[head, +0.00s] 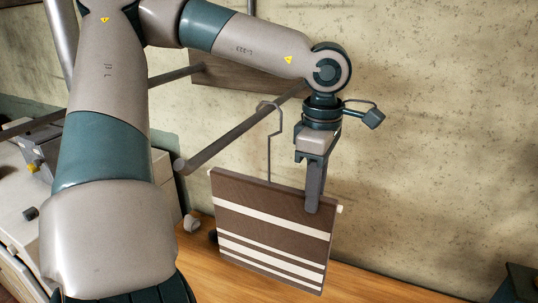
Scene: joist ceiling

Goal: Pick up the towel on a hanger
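The towel (262,210), dark brown with several cream stripes, hangs flat and slightly tilted from a hanger. The hanger's thin grey wire stem (269,160) rises from the towel's top to a hook that appears to pass over a dark rod (240,129). A pale end of the hanger sticks out at the towel's upper right. My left gripper (313,205) points down at the towel's upper right, with one finger in front of its top edge. The other fingertip is hidden, so its grip is unclear. My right gripper is not in view.
The rod runs out from a wooden board (235,77) on the rough plaster wall (430,130). A wooden surface (350,288) lies below the towel. A white boxy machine (20,190) and small items stand at left. A dark object (520,282) shows at lower right.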

